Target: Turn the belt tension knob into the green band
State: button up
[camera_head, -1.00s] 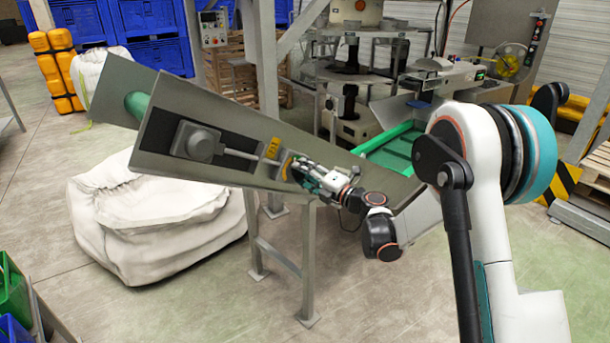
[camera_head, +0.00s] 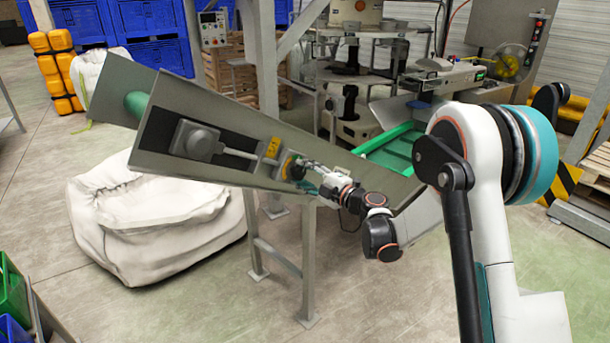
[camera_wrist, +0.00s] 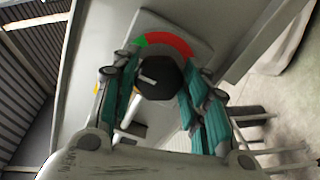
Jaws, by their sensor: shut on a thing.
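The belt tension knob (camera_wrist: 162,84) is black with a pale pointer mark and sits between my teal fingers in the wrist view. My gripper (camera_wrist: 160,76) is shut on it. Behind the knob is a dial with a red arc (camera_wrist: 172,43) over the top and a green band (camera_wrist: 140,41) at its upper left end. The pointer mark lies on the knob's left side and points roughly left, below the green band. My fingers hide the dial's lower sides. In the head view, my gripper (camera_head: 306,170) is at the conveyor's side panel (camera_head: 235,180), covering the knob.
A white bulk bag (camera_head: 150,225) lies below on the floor. A steel leg (camera_head: 308,265) stands under the conveyor.

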jog(key=o, duration=1)
jog(key=shift+o, duration=0.2)
jog(key=v, duration=1.2)
